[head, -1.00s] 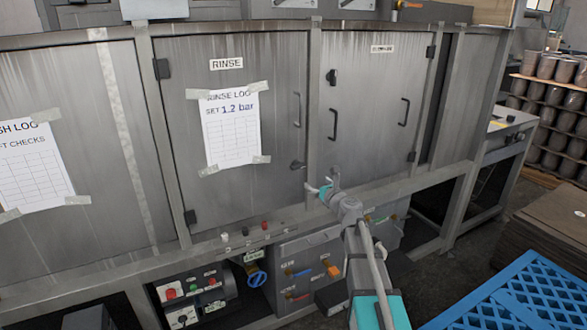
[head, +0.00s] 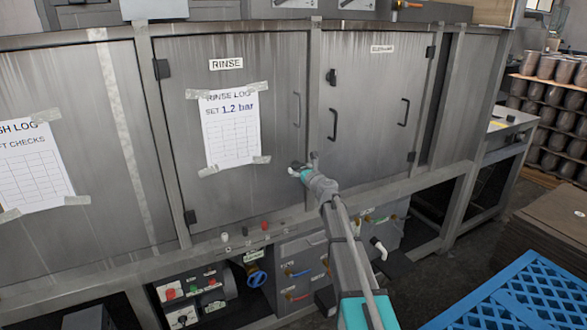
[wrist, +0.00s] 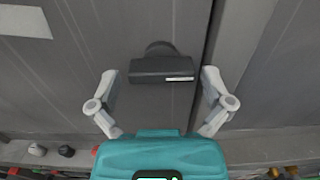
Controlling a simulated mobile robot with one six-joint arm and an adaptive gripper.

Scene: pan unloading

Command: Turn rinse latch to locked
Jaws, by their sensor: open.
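The rinse latch (wrist: 162,68) is a dark bar handle on a round hub, near the lower right edge of the grey door (head: 265,110) labelled RINSE. In the wrist view its bar lies across the picture, with small unreadable pale marking on its front. My gripper (head: 304,166) is at the latch, its fingers apart on either side of the bar. Small gaps show between bar and fingers in the wrist view. In the head view my gripper mostly covers the latch.
A door handle (head: 297,110) stands above the latch. The neighbouring door to the right has its own dark latch (head: 331,77) and handle (head: 334,125). A ledge with small knobs (head: 265,226) runs below. A blue crate (head: 540,290) is at lower right.

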